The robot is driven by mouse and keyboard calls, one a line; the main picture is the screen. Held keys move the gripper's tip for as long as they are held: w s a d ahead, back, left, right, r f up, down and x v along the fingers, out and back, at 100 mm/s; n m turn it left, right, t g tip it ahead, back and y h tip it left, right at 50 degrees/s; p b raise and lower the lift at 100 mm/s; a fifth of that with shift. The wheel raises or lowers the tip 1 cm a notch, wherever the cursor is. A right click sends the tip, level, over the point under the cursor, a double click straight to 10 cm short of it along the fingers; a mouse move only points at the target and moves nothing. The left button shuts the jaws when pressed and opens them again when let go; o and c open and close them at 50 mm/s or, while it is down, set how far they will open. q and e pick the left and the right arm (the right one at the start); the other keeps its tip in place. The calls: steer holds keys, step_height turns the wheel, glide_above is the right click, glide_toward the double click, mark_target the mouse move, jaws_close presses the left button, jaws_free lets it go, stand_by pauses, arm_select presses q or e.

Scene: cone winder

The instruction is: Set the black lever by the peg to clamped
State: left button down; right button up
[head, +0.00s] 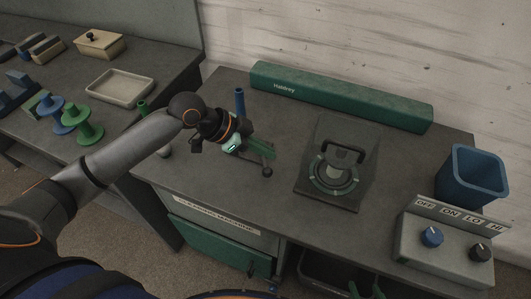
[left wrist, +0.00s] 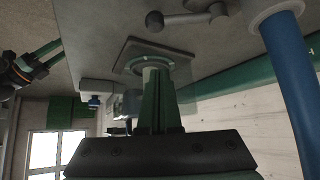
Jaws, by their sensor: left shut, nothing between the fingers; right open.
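The black lever (left wrist: 187,18) shows at the top of the left wrist view, a dark bar running from a round hub to a ball knob. In the head view its ball knob (head: 267,172) is just in front of my left gripper, which partly hides the bar. The blue peg (head: 240,101) stands upright behind the gripper; it also shows large at the right of the left wrist view (left wrist: 292,90). My left gripper (head: 271,154) is shut and empty, above the table beside the lever; contact cannot be told. My right gripper (head: 366,289) is open at the bottom edge.
A square plate with a round dial and handle (head: 350,200) lies right of the lever. A long green box (head: 340,97) lines the back. A blue bin (head: 471,178) and a knob control box (head: 445,248) stand at the right. A tray and spools are on the left bench.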

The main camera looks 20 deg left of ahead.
mark_target(271, 169)
arm_select(q)
steer(key=x, duration=0.7)
steer(key=shift+d+f, duration=0.15)
steer(key=shift+d, duration=0.1)
steer(key=shift+s+a+f, duration=0.25)
steer(key=shift+s+a, duration=0.05)
steer(key=shift+a, duration=0.3)
steer(key=shift+s+a+f, duration=0.3)
steer(key=shift+a, duration=0.25)
steer(key=shift+s+a+f+p, duration=0.1)
steer(key=shift+s+a+p, duration=0.2)
steer(key=shift+a, duration=0.1)
